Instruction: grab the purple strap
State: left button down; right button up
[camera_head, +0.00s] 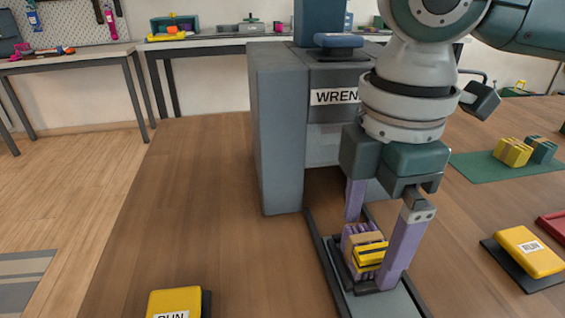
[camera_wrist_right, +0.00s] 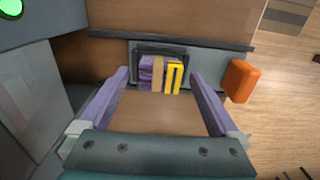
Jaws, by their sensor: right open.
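The purple strap (camera_head: 347,235) shows as a small folded purple bundle crossed by a tan band and yellow bands. It sits in a dark holder on a grey railed track in front of the grey machine. In the right wrist view the purple strap (camera_wrist_right: 146,70) lies just beyond the fingertips, in line with the gap between them. My right gripper (camera_head: 368,250) is open, pointing down, with one purple finger on each side of the bundle in the head view. The open jaws (camera_wrist_right: 160,80) hold nothing. Contact with the bundle cannot be told. My left gripper is out of view.
The grey machine (camera_head: 280,130) stands close behind the track. A yellow RUN block (camera_head: 174,299) is at the front left. Another yellow labelled block (camera_head: 528,250) lies on a dark base at right. A green mat (camera_head: 477,165) carries yellow and teal bundles. The wooden surface at left is clear.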

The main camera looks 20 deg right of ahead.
jog(key=shift+r, duration=0.1)
grip_shut()
dwell(0.8)
